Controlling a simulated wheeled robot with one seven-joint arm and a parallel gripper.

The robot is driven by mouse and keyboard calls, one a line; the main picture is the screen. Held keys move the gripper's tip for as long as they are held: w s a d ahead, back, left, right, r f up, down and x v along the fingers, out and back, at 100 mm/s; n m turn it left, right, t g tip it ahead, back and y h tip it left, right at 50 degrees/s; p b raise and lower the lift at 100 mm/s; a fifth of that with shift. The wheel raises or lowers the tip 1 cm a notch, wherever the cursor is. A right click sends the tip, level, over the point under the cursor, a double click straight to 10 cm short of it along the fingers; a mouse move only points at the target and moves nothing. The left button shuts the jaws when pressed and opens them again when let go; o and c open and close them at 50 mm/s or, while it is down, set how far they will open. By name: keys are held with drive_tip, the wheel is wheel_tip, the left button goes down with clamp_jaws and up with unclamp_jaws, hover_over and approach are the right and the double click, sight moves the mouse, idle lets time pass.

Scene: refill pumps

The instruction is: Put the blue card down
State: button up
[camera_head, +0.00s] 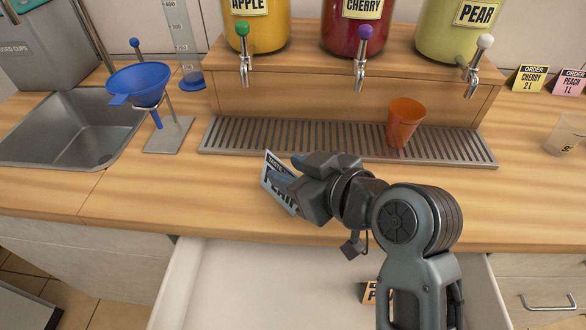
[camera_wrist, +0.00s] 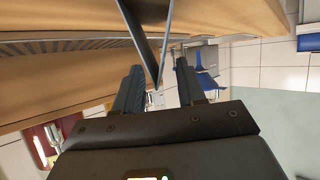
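The blue card (camera_head: 268,170) is a small folded card with dark lettering, tilted at the front of the wooden counter. My gripper (camera_head: 286,172) reaches in from the right and has its fingers on either side of the card, holding it. In the wrist view the card (camera_wrist: 150,32) shows nearly edge-on as a dark wedge between the two fingers of my gripper (camera_wrist: 160,78). Part of the card's face is hidden behind the fingers in the head view. I cannot tell whether its lower edge touches the counter.
An open drawer (camera_head: 230,285) below holds an orange card (camera_head: 370,292). Behind are a drip grating (camera_head: 270,140) with an orange cup (camera_head: 404,122), and several tap dispensers. A blue funnel (camera_head: 140,84) on a stand and a sink (camera_head: 75,130) are left. Order cards (camera_head: 530,79) stand right.

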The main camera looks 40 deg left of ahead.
drive_tip(key=v, duration=1.2)
drive_tip(key=shift+b, duration=0.4)
